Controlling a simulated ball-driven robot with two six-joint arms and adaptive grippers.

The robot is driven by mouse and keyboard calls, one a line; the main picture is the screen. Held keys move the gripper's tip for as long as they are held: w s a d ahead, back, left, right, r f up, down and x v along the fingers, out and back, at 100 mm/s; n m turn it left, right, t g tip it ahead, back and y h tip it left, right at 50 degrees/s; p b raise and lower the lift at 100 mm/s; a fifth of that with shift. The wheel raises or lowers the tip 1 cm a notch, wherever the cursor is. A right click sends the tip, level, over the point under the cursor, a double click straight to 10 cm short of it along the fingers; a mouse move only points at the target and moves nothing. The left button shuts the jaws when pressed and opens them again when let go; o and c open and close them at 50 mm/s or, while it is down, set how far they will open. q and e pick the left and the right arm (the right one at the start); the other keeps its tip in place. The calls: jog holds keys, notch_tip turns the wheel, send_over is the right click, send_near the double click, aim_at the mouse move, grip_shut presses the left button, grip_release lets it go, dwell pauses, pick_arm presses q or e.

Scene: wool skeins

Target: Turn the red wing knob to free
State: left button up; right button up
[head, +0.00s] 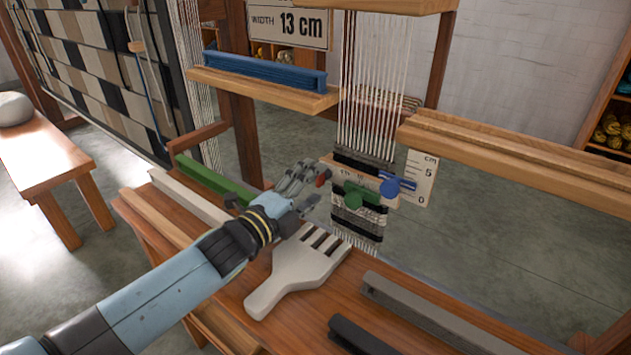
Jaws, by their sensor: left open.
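The red wing knob (321,180) shows as a small dark red piece at the left of the small loom's woven band. My left gripper (312,182) is open, with its fingertips right at the red knob. The fingers partly hide the knob, and I cannot tell whether they are around it or just beside it. The markings by the knobs are too small to read. My right gripper is not in view.
A pale wooden comb (297,270) lies on the bench below my left gripper. A green bar (215,180) lies behind my wrist. Grey (440,318) and dark (360,338) bars lie at the front. A ruler plate (420,178) stands right of the blue knob.

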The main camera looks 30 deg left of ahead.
pick_arm(q)
jog(key=s, duration=0.3)
jog(key=s+a, duration=0.1)
jog(key=s, duration=0.6)
jog(key=shift+a, duration=0.2)
jog(key=shift+s, duration=0.1)
